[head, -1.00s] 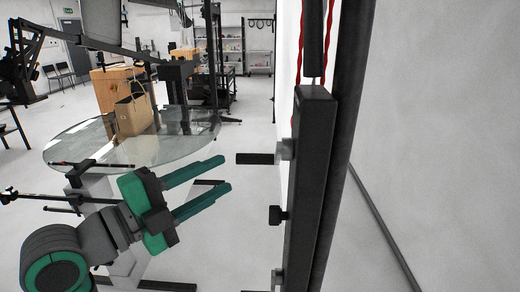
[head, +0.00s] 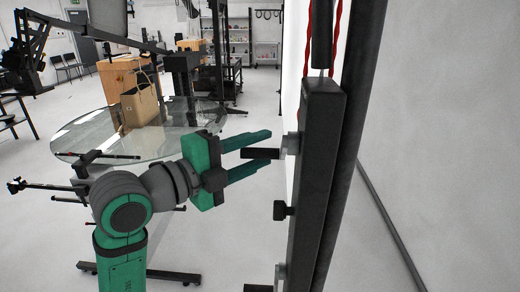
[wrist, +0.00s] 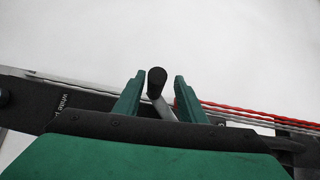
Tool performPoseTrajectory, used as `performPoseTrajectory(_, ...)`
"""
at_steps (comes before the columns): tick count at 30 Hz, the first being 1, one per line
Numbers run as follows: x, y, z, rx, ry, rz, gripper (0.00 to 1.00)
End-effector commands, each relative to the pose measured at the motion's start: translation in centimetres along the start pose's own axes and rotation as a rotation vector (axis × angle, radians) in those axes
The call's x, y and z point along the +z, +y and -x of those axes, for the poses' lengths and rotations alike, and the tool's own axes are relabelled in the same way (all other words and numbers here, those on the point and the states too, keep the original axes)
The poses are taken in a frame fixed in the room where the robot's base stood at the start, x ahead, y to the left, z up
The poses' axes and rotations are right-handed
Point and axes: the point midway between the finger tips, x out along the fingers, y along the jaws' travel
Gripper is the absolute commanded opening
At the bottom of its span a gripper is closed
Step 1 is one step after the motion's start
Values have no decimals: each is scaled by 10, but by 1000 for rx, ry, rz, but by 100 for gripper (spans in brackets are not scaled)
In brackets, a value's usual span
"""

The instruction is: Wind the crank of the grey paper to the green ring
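My gripper (head: 263,148) is open, its two green fingers pointing right. A crank with a black handle (head: 260,154) and a short grey arm (head: 290,144) sits on the dark upright housing (head: 318,150). The handle lies between the fingers in the head view. In the wrist view the black handle (wrist: 157,78) also shows between the open fingers (wrist: 160,82), with gaps on both sides. A partly covered label (wrist: 66,105) on the housing begins "white p". I cannot tell which crank belongs to the grey paper. No green ring is visible.
A black knob (head: 282,210) sticks out below the crank, and another crank handle (head: 257,288) is at the bottom edge. Red cords (head: 340,35) hang beside the housing.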

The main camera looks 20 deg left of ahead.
Motion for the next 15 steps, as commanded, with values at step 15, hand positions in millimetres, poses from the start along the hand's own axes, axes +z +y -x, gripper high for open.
performPoseTrajectory(15, 0, 0, -8, 0, 0, 0, 13)
